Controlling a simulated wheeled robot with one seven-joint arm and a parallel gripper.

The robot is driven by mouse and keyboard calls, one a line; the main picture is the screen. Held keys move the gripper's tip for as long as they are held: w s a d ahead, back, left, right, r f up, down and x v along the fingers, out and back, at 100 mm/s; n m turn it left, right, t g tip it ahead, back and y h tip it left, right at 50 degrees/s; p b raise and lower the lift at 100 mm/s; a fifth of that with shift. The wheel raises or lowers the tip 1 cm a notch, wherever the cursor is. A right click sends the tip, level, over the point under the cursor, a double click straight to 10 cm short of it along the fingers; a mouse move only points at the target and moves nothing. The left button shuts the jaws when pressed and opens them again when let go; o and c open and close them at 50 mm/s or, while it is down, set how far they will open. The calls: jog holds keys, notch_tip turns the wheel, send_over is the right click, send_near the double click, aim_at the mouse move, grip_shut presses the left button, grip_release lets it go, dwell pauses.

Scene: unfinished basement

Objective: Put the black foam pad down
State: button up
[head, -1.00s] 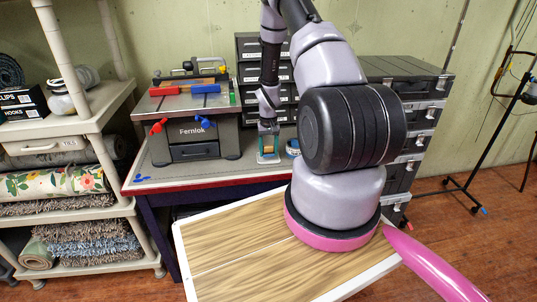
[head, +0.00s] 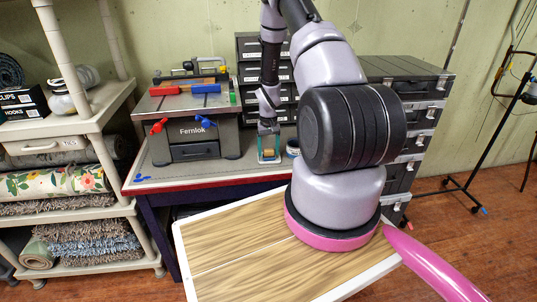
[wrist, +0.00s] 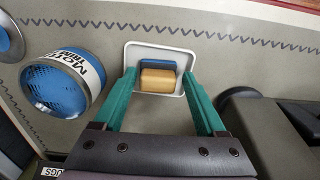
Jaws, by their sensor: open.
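My gripper (wrist: 158,75) is open, with its teal fingers spread on either side of a tan block (wrist: 158,81). Behind the block is a dark strip with a blue edge (wrist: 158,66); it may be the black foam pad, but I cannot tell for sure. Both are inside a small white tray (wrist: 134,52) on the bench, between the fingers and apart from them. In the head view my gripper (head: 268,146) is low over the tray (head: 269,161), and the pad cannot be made out there.
A blue and white can-like object (wrist: 57,84) stands left of the fingers in the wrist view. A grey Fernlok workbench unit (head: 192,130) stands left of my gripper. Black drawer cases (head: 252,50) are behind. The bench top's front left (head: 190,175) is mostly clear.

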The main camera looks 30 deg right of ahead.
notch_tip(320, 180, up, 11)
notch_tip(320, 180, up, 14)
jog(key=t, duration=0.2)
send_over(268, 150)
jog(key=a, duration=0.3)
jog(key=s+a+r+t, duration=0.1)
jog(key=s+a+r, duration=0.15)
jog(key=r, duration=0.35)
jog(key=s+a+r, duration=0.2)
jog(key=s+r, duration=0.1)
jog(key=r, duration=0.3)
jog(key=s+a+r+t+y, duration=0.1)
jog(key=s+a+r+t, duration=0.1)
jog(key=s+a+r, duration=0.2)
jog(key=s+a+r+m+t+y, duration=0.1)
jog(key=s+a+r+t, duration=0.1)
jog(key=s+r, duration=0.9)
jog(key=s+a, duration=0.1)
jog(key=s, duration=0.5)
jog(key=shift+s+a, duration=0.15)
jog(key=shift+a, duration=0.2)
jog(key=shift+r, duration=0.1)
